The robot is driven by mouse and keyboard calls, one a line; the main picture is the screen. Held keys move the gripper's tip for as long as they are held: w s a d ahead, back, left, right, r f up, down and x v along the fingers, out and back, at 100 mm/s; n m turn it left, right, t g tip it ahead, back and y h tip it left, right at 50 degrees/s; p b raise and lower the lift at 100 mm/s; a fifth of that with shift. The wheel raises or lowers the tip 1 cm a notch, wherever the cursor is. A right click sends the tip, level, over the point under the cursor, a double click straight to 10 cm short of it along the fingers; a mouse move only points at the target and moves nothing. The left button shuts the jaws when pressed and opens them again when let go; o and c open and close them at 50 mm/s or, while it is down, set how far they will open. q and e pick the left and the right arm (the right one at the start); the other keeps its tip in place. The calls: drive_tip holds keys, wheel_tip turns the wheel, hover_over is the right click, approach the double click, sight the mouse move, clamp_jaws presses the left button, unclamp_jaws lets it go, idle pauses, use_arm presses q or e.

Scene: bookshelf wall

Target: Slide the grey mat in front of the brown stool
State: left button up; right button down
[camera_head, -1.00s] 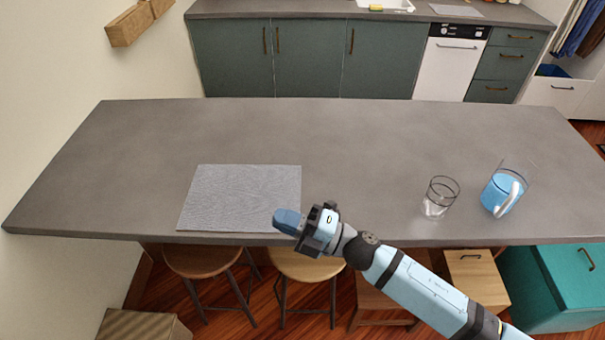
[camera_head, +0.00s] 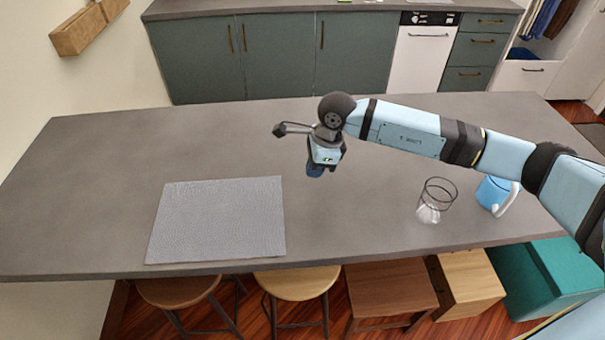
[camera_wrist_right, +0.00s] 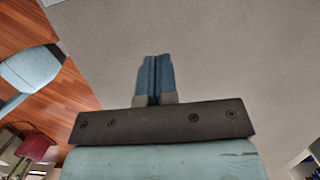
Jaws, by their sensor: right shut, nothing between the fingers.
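The grey mat (camera_head: 218,222) lies flat on the grey counter, left of centre, close to the front edge. A reddish-brown square stool (camera_head: 390,288) is under the front edge, right of the mat. A darker round brown stool (camera_head: 178,291) stands below the mat's left part; I cannot tell which of the two is meant. My right gripper (camera_head: 315,171) is shut and empty, pointing down over the counter, to the right of the mat and apart from it. Its blue fingers (camera_wrist_right: 156,78) are together in the wrist view. My left gripper is not in view.
A light round stool (camera_head: 297,283) stands between the brown ones. The counter (camera_head: 110,170) is clear left of the mat.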

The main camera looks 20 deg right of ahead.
sight(212, 205)
drive_tip(key=p+x, duration=0.1)
drive_tip(key=x, duration=0.8)
drive_tip(key=shift+s+a+p, duration=0.1)
drive_tip(key=shift+p, duration=0.25)
drive_tip(key=a, duration=0.2)
drive_tip(key=w+a+p, duration=0.1)
drive_tip(key=shift+a+r, duration=0.15)
drive_tip(key=shift+r, duration=0.1)
drive_tip(key=shift+w+a, duration=0.1)
drive_tip(key=shift+a, duration=0.1)
drive_tip(key=w+a+b, duration=0.1)
drive_tip(key=a+b, duration=0.2)
drive_tip(key=a, duration=0.3)
drive_tip(key=w+a+b, duration=0.2)
drive_tip(key=a+b, duration=0.2)
drive_tip(key=a, duration=0.2)
drive_tip(key=w+a+b, duration=0.2)
drive_tip(key=a+b, duration=0.2)
drive_tip(key=a, duration=0.2)
drive_tip(key=shift+f, duration=0.3)
drive_tip(key=shift+a+r, duration=0.1)
drive_tip(key=shift+a, duration=0.2)
drive_tip(key=shift+r, duration=0.1)
